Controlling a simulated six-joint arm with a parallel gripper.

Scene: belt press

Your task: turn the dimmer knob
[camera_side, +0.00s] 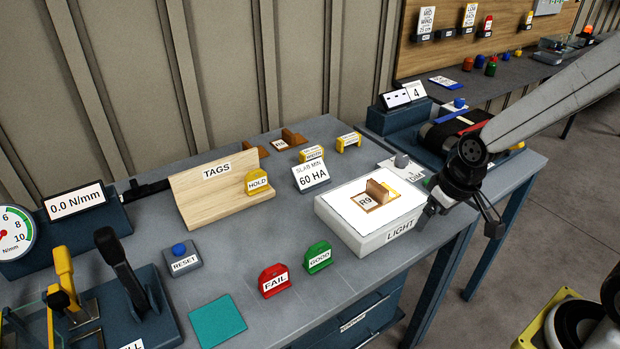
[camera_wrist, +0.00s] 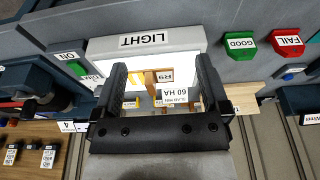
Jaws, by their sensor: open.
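The dimmer knob (camera_side: 402,160) is a small grey knob on a white plate marked DIM, behind the right back corner of the light box (camera_side: 345,228). I cannot make the knob out in the wrist view, where my left finger may hide it. My gripper (camera_side: 463,218) is open and empty, above and off the right end of the light box, in front and to the right of the knob. In the wrist view my gripper (camera_wrist: 164,75) has its two dark fingers apart, with the lit panel between them.
A brown part marked R9 (camera_side: 378,191) lies on the lit panel. The belt unit (camera_side: 455,132) stands behind the knob at the back right. HOLD (camera_side: 257,183), FAIL (camera_side: 275,281) and GOOD (camera_side: 318,258) tags stand to the left.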

